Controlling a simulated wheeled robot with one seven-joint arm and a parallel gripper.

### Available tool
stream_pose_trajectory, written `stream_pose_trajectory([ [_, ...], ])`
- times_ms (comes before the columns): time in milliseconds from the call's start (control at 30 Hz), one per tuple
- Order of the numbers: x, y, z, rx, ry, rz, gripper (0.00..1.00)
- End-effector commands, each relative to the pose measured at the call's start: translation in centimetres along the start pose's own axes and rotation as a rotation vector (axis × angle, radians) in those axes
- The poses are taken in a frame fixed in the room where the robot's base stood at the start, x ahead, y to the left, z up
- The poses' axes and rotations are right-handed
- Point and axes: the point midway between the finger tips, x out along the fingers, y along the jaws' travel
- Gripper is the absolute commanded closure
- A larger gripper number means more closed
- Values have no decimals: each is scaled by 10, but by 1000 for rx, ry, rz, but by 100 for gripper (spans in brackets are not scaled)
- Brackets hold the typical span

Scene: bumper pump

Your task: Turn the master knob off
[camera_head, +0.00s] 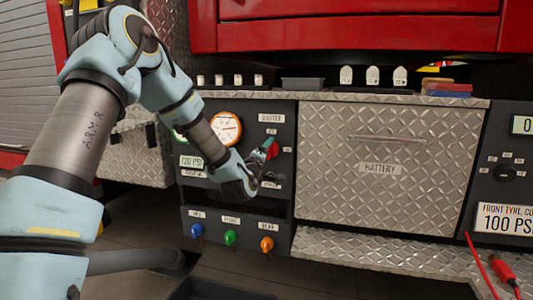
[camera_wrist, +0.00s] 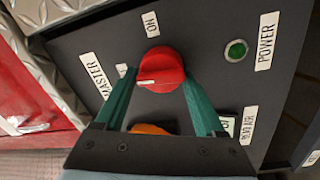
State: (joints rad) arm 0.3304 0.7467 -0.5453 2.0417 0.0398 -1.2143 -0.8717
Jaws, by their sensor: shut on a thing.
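The red master knob (camera_wrist: 163,66) sits on a dark panel between the two teal fingers of my gripper (camera_wrist: 158,78). My gripper is shut on its sides. The white mark on the knob points left in the wrist view, toward a small label half hidden behind the left finger. The "ON" label (camera_wrist: 151,24) is above the knob, and the "MASTER" label (camera_wrist: 98,78) is at its left. In the head view the knob (camera_head: 273,150) shows at the tip of my gripper (camera_head: 266,147), at the panel's right side.
A green light (camera_wrist: 236,49) beside a "POWER" label is right of the knob in the wrist view. A round gauge (camera_head: 226,129) is left of the knob in the head view. Blue, green and orange knobs (camera_head: 230,238) sit below. The battery door (camera_head: 385,165) is at the right.

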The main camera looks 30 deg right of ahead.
Motion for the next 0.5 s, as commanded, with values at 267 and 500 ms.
stream_pose_trajectory([
  [267, -1, -9, -4, -89, 16, -18, 84],
  [500, -2, -9, -4, -109, 16, -19, 84],
])
